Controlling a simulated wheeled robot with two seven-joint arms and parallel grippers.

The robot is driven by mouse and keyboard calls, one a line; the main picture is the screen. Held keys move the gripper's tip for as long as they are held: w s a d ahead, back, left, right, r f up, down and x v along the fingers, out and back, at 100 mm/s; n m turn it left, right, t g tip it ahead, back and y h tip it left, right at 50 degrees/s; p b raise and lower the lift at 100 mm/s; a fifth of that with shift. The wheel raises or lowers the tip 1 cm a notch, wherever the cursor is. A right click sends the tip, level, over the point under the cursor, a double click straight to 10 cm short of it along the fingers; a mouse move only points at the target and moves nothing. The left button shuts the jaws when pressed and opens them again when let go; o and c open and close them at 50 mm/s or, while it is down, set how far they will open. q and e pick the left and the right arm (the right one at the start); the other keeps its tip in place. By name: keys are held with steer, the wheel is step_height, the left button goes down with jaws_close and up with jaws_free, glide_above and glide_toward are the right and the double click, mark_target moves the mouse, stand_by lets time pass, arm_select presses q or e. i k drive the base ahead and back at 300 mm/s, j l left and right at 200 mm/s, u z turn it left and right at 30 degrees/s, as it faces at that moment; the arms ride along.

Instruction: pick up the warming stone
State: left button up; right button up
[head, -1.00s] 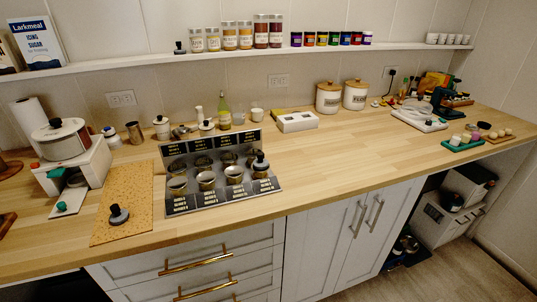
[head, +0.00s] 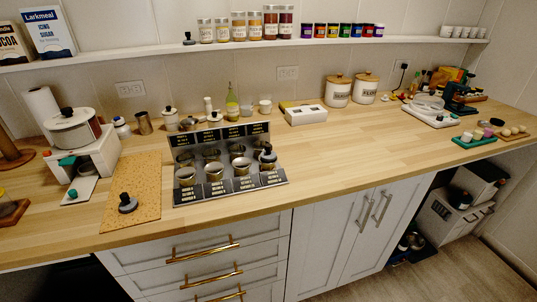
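I cannot tell for sure which thing is the warming stone. A dark round piece with a knob (head: 127,203) stands on the tan speckled mat (head: 145,172) at the left of the counter. Several small rounded pieces, one of them purplish (head: 487,133), sit on or near a green tray (head: 474,143) at the far right. A wooden board (head: 516,137) with pale round pieces lies to the right of that tray. Neither of my grippers is in view.
A black tiered rack (head: 228,192) with metal cups stands right of the mat. A white stand (head: 100,160) with a pot (head: 72,132) is at the left. Canisters (head: 338,92) and a white box (head: 305,116) line the back. The counter's middle right (head: 370,145) is clear.

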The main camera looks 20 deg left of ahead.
mark_target(267, 156)
steer(key=i+l+u, duration=0.2)
steer(key=l, duration=0.15)
steer(key=i+l+u, duration=0.25)
steer(key=l+u, duration=0.2)
steer(key=l, duration=0.25)
steer(key=i+l+u, duration=0.2)
steer(key=l, duration=0.25)
steer(key=l+u, duration=0.2)
steer(key=l, duration=0.2)
steer(key=i+l+u, duration=0.1)
steer(key=l+u, duration=0.15)
steer(key=l, duration=0.2)
